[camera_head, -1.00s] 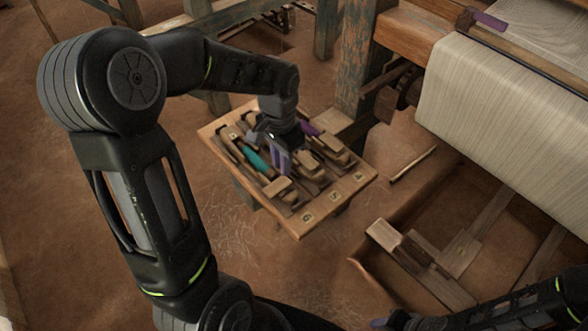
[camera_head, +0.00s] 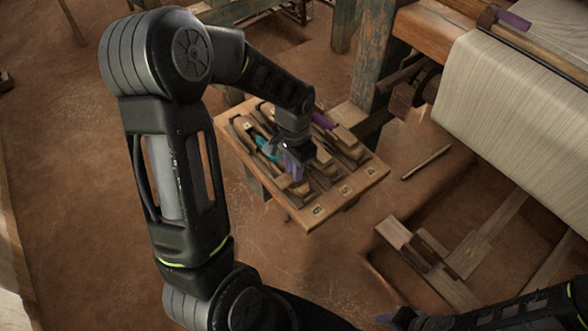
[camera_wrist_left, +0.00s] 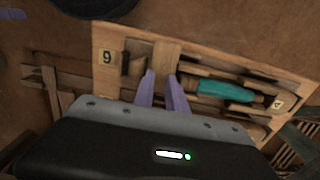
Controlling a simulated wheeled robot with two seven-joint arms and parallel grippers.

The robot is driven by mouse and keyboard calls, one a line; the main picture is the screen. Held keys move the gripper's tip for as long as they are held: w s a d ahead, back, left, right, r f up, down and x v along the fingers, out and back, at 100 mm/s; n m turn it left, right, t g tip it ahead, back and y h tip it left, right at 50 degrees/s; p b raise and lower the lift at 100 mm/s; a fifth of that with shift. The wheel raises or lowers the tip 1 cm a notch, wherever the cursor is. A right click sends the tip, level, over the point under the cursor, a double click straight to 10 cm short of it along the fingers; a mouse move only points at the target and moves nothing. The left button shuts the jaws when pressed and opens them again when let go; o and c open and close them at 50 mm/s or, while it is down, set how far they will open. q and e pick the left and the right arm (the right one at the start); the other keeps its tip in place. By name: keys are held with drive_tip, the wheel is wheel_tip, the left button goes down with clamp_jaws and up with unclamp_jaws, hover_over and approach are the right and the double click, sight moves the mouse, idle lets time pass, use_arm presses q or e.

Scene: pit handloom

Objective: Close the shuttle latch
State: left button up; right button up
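A wooden tray (camera_head: 331,213) with numbered front tags holds several shuttles in slots, one with a teal bobbin (camera_head: 268,150) and one with a purple bobbin (camera_head: 324,120). The teal bobbin shows in the left wrist view (camera_wrist_left: 224,90), right of the fingers. My left gripper (camera_head: 295,174) points down over the front half of the tray. Its purple fingers (camera_wrist_left: 163,78) stand a little apart with a pale wooden piece (camera_wrist_left: 166,54) just beyond their tips; contact is unclear. I cannot tell which piece is the latch.
The loom with its cream cloth (camera_head: 510,110) stands at the right. A painted post (camera_head: 374,60) rises behind the tray. Wooden pedals (camera_head: 430,262) lie in the pit at lower right, and a stick (camera_head: 426,162) lies nearby. The earth floor left of the tray is clear.

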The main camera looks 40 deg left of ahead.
use_arm(q)
drive_tip(key=shift+f, duration=0.35)
clamp_jaws()
